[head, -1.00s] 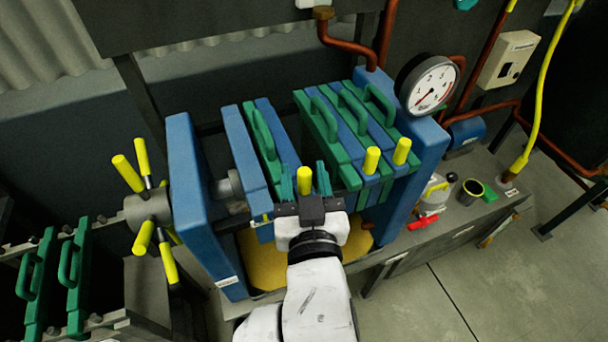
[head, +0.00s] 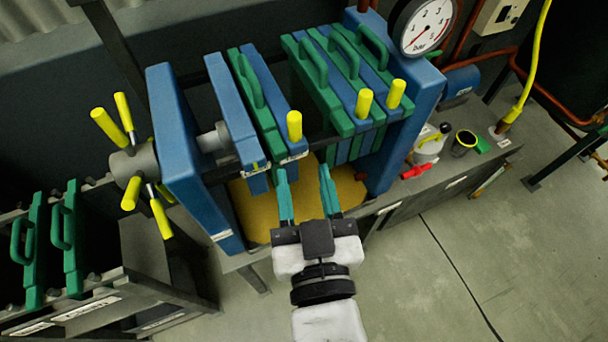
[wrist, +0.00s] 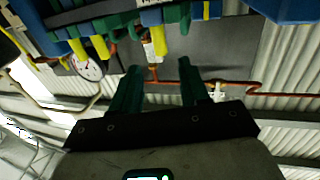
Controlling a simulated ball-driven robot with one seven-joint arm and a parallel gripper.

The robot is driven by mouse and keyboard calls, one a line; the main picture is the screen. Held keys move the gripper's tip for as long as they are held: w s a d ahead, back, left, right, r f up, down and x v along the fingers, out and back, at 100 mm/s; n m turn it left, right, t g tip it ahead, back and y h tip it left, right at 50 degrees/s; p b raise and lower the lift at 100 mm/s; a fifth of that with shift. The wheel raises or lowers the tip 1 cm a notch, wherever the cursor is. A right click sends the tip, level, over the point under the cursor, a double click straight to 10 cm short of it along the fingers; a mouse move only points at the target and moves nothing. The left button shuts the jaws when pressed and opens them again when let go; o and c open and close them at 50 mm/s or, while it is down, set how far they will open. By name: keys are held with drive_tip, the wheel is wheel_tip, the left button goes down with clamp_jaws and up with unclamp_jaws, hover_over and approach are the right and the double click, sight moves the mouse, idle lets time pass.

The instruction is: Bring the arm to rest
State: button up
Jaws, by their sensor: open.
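My gripper (head: 308,200) is open, with its two teal fingers apart and nothing between them. It is in front of the filter press, over the yellow tray (head: 262,215) in the head view. In the wrist view my gripper (wrist: 160,90) also shows open and empty. The press has blue and green plates (head: 325,95) with green handles and yellow grips. The nearest yellow grip (head: 294,126) is beyond the fingertips and looks apart from them. The wrist view shows plate undersides at the top.
A gauge (head: 424,27) is on the press's right end. A rack with green plates (head: 68,242) stands at the left. The floor (head: 480,250) at the lower right is clear.

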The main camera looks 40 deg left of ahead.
idle(0.4)
drive_tip(key=w+d+f+m+h, duration=0.3)
drive_tip(key=w+d+f+h, duration=0.15)
drive_tip(key=d+f, duration=0.5)
drive_tip(key=w+d+f+m+h, duration=0.2)
drive_tip(key=w+d+f+h, duration=0.3)
drive_tip(key=d, duration=0.7)
drive_tip(key=s+d+f+m+g+h, duration=0.2)
drive_tip(key=s+d+f+g, duration=0.1)
drive_tip(key=d+f, duration=0.3)
drive_tip(key=s+d+f+m+g+h, duration=0.1)
drive_tip(key=s+d+f+g+h, duration=0.2)
drive_tip(key=d, duration=0.5)
drive_tip(key=s+d+f+m+g, duration=0.3)
drive_tip(key=s+d, duration=0.5)
drive_tip(key=s, duration=0.3)
drive_tip(key=shift+s+f+g, duration=0.3)
drive_tip(key=shift+f+g, duration=0.1)
drive_tip(key=shift+f, duration=0.5)
